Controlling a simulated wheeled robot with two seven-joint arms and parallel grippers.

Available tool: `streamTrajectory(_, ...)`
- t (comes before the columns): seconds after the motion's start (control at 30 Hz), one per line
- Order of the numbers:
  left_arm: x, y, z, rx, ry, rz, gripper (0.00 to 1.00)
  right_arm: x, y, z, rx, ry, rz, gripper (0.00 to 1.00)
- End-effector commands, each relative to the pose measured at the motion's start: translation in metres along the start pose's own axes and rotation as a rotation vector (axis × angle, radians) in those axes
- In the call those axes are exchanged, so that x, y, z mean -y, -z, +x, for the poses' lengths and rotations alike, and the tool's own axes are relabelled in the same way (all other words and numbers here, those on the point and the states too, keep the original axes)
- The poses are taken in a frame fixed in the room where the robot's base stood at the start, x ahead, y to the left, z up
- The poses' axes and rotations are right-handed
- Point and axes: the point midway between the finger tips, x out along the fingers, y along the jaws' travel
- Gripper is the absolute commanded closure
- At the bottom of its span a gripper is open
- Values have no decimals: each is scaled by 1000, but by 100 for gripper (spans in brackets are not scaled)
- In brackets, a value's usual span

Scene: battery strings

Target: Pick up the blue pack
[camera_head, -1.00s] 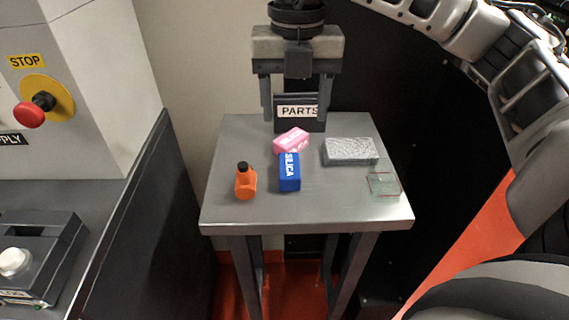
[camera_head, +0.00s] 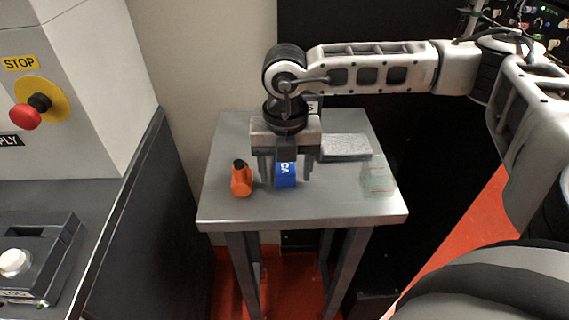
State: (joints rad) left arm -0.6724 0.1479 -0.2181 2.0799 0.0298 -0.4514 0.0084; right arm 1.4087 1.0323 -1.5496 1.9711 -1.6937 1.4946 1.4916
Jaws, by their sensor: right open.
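The blue pack (camera_head: 286,176) with white lettering lies on the small grey metal table (camera_head: 330,208), and its upper part is hidden behind my gripper. My right gripper (camera_head: 286,181) points down over the pack, with one finger to its left and one to its right. The fingers are open and stand apart from each other around the pack; I cannot tell whether they touch it. My left gripper is not in view.
An orange bottle (camera_head: 241,180) with a black cap stands close to the left finger. A grey textured block (camera_head: 346,147) and a clear glass-like piece (camera_head: 379,178) lie to the right. The pink pack is hidden. The table's front is clear.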

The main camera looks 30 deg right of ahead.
Motion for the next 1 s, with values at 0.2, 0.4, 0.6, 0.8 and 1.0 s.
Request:
streamTrajectory(0.2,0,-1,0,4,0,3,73,0,0,10,0,0,0,38)
streamTrajectory(0.4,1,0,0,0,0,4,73,0,0,9,0,0,0,60)
streamTrajectory(0.6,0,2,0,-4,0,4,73,0,0,9,0,-1,0,91)
streamTrajectory(0.8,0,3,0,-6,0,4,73,0,0,8,1,-1,0,91)
streamTrajectory(1.0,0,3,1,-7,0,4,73,-1,-1,-4,3,-2,0,91)
